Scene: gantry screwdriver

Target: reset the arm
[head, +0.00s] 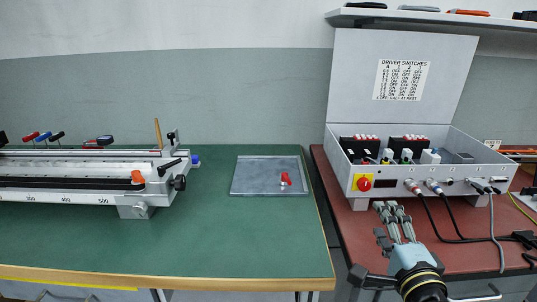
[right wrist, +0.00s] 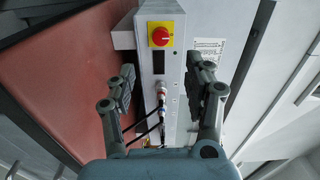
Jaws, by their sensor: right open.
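My right gripper (head: 392,208) is in front of the grey control box (head: 348,194), over the red bench top, with its fingers pointing toward the box. In the right wrist view the right gripper (right wrist: 166,78) is open with its two fingers wide apart and nothing between them. The box's front face, with a red knob on a yellow plate (head: 364,184), lies ahead of the fingers. The knob also shows in the right wrist view (right wrist: 160,36). I cannot tell the exact gap to the box. My left gripper is not in view.
The box's lid (head: 345,90) stands open with a switch chart on it. Black and grey cables (head: 450,238) hang from its front beside my right arm. A green bench (head: 220,235) holds a gantry rail (head: 70,183) and a grey tray (head: 255,177). A shelf (head: 420,16) runs above.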

